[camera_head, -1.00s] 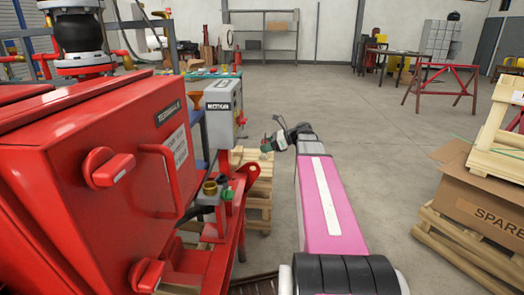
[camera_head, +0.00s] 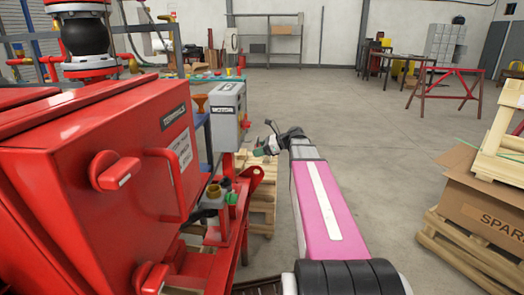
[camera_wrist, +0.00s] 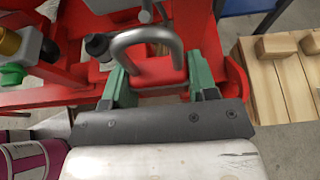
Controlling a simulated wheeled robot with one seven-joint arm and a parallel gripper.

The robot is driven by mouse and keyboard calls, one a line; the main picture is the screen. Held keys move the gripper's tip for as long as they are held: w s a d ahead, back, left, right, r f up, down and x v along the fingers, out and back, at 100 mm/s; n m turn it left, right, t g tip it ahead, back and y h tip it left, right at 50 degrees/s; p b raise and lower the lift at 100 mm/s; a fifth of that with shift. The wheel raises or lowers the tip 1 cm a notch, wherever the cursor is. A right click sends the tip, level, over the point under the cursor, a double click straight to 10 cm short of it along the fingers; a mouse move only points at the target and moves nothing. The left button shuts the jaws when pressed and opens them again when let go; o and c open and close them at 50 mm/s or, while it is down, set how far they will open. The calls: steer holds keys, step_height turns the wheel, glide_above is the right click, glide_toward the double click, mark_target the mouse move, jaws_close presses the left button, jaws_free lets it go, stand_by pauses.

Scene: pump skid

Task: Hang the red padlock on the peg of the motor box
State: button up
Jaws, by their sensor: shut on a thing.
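The grey motor box (camera_head: 227,112) with its label stands beyond the red terminal box in the head view. My gripper (camera_head: 262,152) is just right of it and a little lower, apart from it in the picture. In the wrist view my gripper (camera_wrist: 158,80) has its green fingers shut on the red padlock (camera_wrist: 150,62). The padlock's grey shackle (camera_wrist: 148,35) arches up towards the top of the picture. A small metal part shows at the top edge of the wrist view, but I cannot tell whether it is the peg.
The red terminal box (camera_head: 120,165) with handle and knobs fills the left. Brass and green fittings (camera_head: 215,195) stand on the red skid frame below the motor box. A wooden pallet (camera_head: 262,195) lies beyond. Cardboard boxes (camera_head: 475,195) on a pallet stand at right. The floor between is clear.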

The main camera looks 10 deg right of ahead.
steer(key=shift+r+x, duration=0.2)
steer(key=shift+x, duration=1.05)
steer(key=shift+r+x, duration=0.15)
steer(key=shift+x, duration=1.1)
steer(key=shift+a, duration=0.15)
steer(key=o, duration=1.2)
steer(key=shift+c, duration=0.2)
